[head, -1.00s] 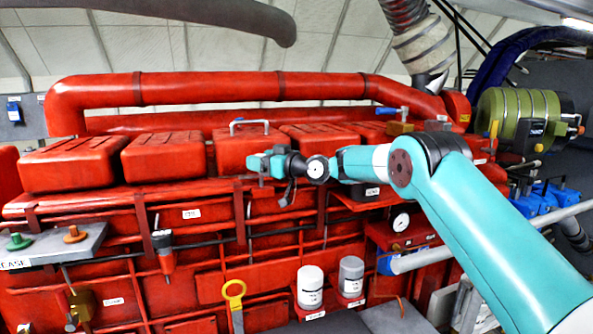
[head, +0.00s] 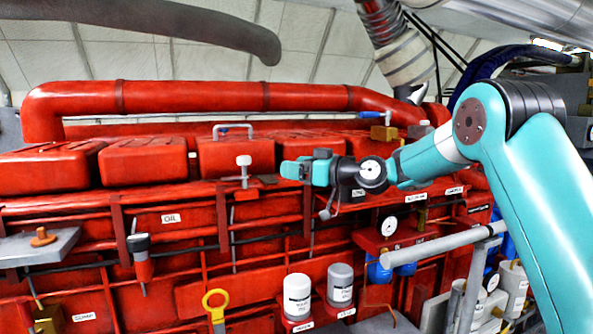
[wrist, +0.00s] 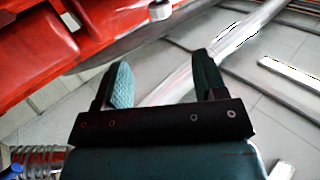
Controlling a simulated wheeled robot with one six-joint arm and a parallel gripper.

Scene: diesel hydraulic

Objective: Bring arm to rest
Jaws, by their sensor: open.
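My arm crosses the right side of the head view, its teal upper part rising and bending left at the elbow. My gripper (head: 290,170) is at the left end of the arm, in front of the red engine (head: 265,210) just below its row of covers. In the wrist view my gripper (wrist: 165,88) shows two fingers standing apart with nothing between them. From the head view I cannot tell whether the gripper touches the engine.
A silver-grey rail (head: 445,245) runs at the right below the arm. A white canister (head: 297,296) and a grey canister (head: 340,284) stand low at centre. A yellow-handled tool (head: 215,303) is left of them. A grey shelf (head: 35,249) juts out at left.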

